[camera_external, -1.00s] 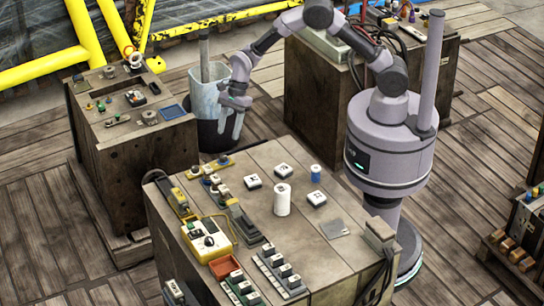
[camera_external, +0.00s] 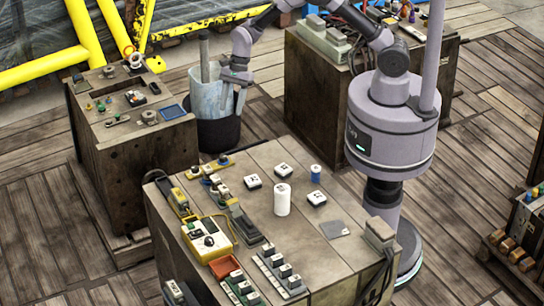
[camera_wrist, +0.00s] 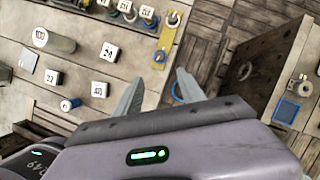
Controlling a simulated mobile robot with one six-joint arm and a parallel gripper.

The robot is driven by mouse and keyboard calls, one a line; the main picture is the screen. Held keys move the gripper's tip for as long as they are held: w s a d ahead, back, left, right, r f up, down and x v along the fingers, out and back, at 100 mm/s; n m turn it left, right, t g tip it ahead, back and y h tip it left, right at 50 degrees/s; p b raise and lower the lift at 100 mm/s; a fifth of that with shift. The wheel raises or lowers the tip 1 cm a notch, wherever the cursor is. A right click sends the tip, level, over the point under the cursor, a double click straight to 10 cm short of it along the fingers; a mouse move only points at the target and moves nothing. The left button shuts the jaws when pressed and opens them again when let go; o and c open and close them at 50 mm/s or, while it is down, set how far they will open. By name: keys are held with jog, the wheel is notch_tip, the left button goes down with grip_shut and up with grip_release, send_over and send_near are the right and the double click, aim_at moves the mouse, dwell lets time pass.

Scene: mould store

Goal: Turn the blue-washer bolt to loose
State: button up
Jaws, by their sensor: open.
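The bolt with the blue washer (camera_external: 223,160) stands at the far end of a yellow strip (camera_external: 214,166) on the front bench. In the wrist view the blue washer bolt (camera_wrist: 160,57) shows at the near end of the yellow strip (camera_wrist: 167,38), a little beyond my fingertips. Its turn position is too small to read. My gripper (camera_external: 234,103) hangs beyond the bench's far edge, in front of the grey bin, apart from the bolt. In the wrist view my gripper (camera_wrist: 158,80) has its fingers spread with nothing between them.
The bench also carries a white cylinder (camera_external: 282,200), a blue cylinder (camera_external: 315,174), several numbered white blocks and a yellow meter (camera_external: 208,240). A tall bin (camera_external: 215,130) stands behind. Another bench (camera_external: 130,140) stands at left, with floor between the benches.

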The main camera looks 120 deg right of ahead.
aim_at(223, 156)
jog(key=b+x, duration=0.6)
jog(key=x, duration=1.1)
jog(key=shift+s+f, duration=0.15)
jog(key=shift+f, duration=0.15)
jog(key=shift+c, duration=0.5)
